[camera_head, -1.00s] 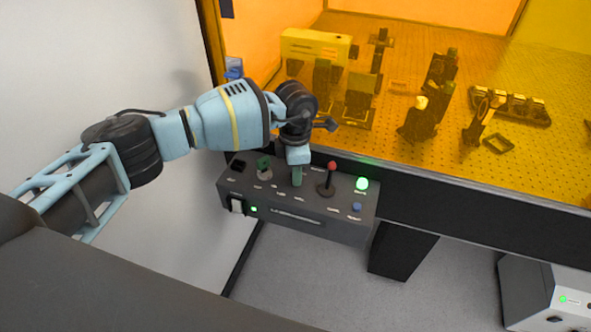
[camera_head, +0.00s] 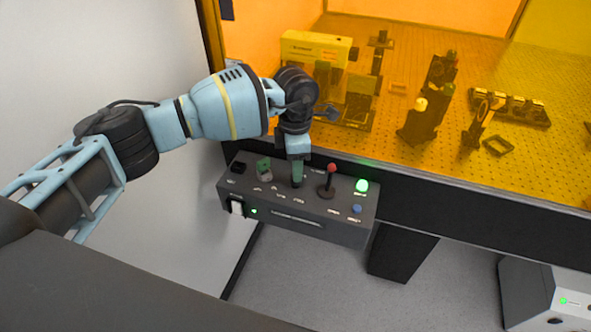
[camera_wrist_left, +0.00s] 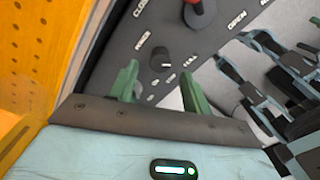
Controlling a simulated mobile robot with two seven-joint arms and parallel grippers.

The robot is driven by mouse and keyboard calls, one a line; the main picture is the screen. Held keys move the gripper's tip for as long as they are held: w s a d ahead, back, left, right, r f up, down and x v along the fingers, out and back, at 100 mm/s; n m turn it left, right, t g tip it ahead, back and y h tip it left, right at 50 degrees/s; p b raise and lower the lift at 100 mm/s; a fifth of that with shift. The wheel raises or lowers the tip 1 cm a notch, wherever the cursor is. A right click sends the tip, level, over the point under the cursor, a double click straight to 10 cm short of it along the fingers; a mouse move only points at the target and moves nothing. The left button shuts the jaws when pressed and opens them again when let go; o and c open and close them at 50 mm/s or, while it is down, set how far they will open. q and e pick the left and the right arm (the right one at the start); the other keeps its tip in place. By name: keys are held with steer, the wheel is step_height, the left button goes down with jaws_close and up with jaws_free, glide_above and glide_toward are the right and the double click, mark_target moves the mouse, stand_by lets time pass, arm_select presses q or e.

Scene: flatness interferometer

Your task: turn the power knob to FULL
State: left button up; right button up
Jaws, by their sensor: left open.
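The power knob (camera_wrist_left: 161,60) is a small black round knob on the dark control panel, in the left wrist view. A POWER label sits to its upper left and a FULL label to its right. I cannot read its setting clearly. My left gripper (camera_wrist_left: 160,80) is open, with one green finger on either side of the knob's near side; I cannot tell whether they touch it. In the head view my left gripper (camera_head: 297,175) points down onto the middle of the control box (camera_head: 290,224) and hides the knob. My right gripper is not in view.
A red-topped lever (camera_head: 331,172) stands just right of the gripper, with a lit green button (camera_head: 362,185) and a blue button (camera_head: 357,208) beyond. A green part (camera_head: 264,166) sits to the left. The orange enclosure (camera_head: 540,140) with optics lies behind.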

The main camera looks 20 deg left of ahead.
arm_select(q)
steer(key=shift+r, duration=2.2)
